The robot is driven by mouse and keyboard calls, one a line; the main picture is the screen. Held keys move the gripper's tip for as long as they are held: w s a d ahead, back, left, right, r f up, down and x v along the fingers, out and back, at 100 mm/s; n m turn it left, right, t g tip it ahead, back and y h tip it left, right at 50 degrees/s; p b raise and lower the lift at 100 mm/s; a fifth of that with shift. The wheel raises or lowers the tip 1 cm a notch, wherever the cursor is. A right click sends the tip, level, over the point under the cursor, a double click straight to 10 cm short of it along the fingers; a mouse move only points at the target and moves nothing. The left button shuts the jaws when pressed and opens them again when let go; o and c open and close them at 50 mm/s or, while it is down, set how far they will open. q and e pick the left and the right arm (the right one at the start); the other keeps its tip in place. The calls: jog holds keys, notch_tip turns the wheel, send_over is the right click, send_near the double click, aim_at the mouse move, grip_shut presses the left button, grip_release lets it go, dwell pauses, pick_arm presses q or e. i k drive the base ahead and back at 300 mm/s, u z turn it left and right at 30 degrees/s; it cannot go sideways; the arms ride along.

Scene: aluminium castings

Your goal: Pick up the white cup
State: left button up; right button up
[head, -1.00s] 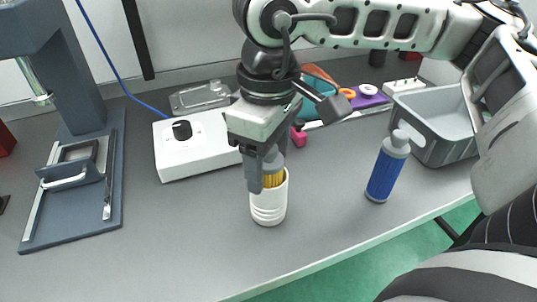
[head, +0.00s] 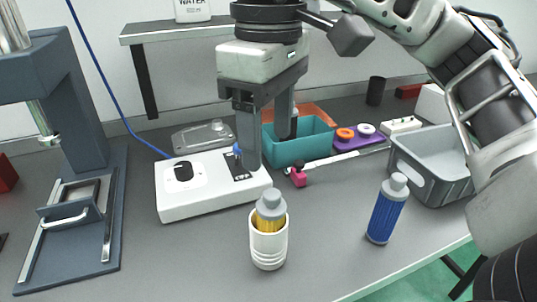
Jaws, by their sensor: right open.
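The white cup (head: 268,246) stands upright on the grey bench near its front, with ribbed bands round its lower part. A yellow bottle with a grey cap (head: 270,208) stands inside it and sticks out above the rim. My right gripper (head: 268,150) is open and empty, pointing down above and behind the cup, clear of both cup and bottle. My left gripper does not show.
A blue bottle (head: 386,212) stands right of the cup. A white box with a black knob (head: 205,195) is behind left, and a teal bin (head: 300,150) behind. A grey bin (head: 433,175) is at right, a dark press (head: 75,215) at left.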

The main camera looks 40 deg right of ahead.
aim_at(268, 252)
jog(key=k, duration=1)
